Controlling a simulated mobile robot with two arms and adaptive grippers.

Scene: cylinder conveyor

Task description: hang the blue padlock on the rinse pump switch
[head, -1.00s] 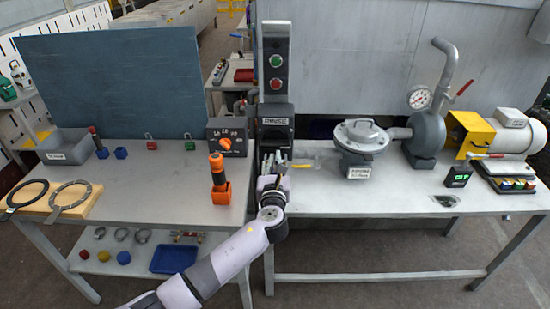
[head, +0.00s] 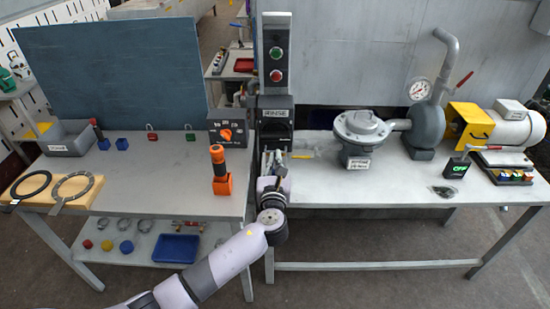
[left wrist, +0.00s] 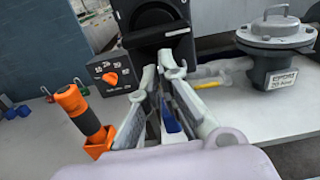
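The rinse pump switch is a dark box (head: 274,118) labelled RINSE on the grey post, below a green and a red button. Its round black front shows in the left wrist view (left wrist: 158,16). My left gripper (head: 273,162) is just below and in front of the box, apart from it as far as I can see. In the left wrist view its fingers (left wrist: 163,80) point towards the box. A blue piece (left wrist: 170,118), apparently the blue padlock, sits between them; its shackle is not clear. My right gripper is not in view.
An orange-handled tool in its holder (head: 221,182) stands left of my arm. A grey box with an orange knob (head: 226,134) is behind it. Red (head: 152,137) and green (head: 190,136) padlocks are further left. A grey pump housing (head: 361,128) stands right.

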